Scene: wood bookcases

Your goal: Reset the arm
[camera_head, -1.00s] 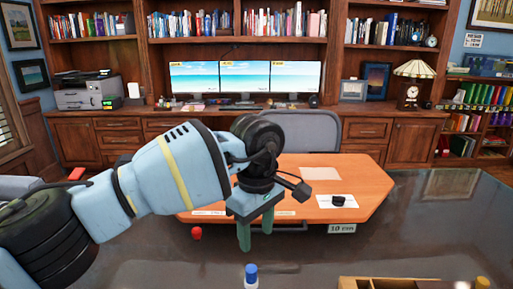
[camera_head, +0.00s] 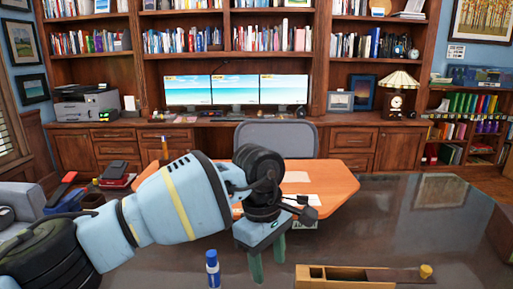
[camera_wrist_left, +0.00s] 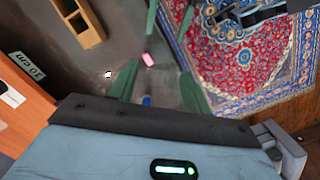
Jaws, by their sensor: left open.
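My left arm comes in from the left in the head view. Its gripper (camera_head: 268,268) points down over the dark table (camera_head: 430,235), with the two green fingers apart and nothing seen between them. A blue-capped bottle or marker (camera_head: 213,268) stands to the left of the fingers. In the left wrist view the green fingers are spread, and a blue thing (camera_wrist_left: 147,100) shows between them.
A wooden box (camera_head: 310,284) is on the table to the right of the gripper. An orange board (camera_head: 335,186) lies behind the arm, partly hidden. A grey chair (camera_head: 275,138) stands beyond. A pink block (camera_wrist_left: 147,59) shows in the left wrist view. The table's right part is clear.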

